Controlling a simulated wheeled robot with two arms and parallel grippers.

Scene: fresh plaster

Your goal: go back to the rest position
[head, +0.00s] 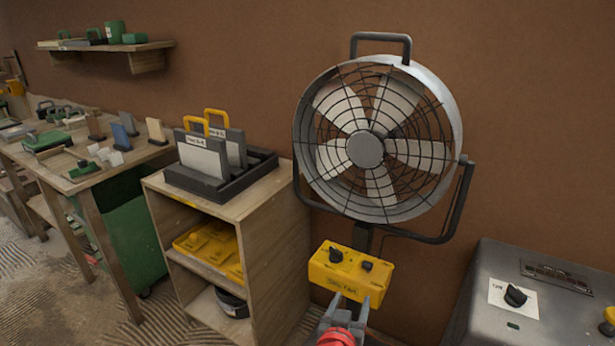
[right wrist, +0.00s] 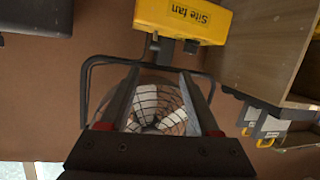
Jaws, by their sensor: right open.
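My right gripper (head: 351,298) is at the bottom middle of the head view, just below and in front of the yellow control box (head: 350,272) of the site fan. Its two fingers are apart with nothing between them. The box has two dark knobs on top and a label on its front. In the right wrist view, the open fingers of my right gripper (right wrist: 161,75) reach up the picture. The yellow box (right wrist: 185,18) labelled "Site fan" lies beyond them, at the top. My left gripper shows in neither view.
A large caged fan (head: 366,150) stands against the brown wall. A wooden cabinet (head: 278,235) with a dark tray (head: 262,168) stands to its left, with a cluttered workbench (head: 88,190) further left. A grey metal unit (head: 560,320) with a dial is at lower right.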

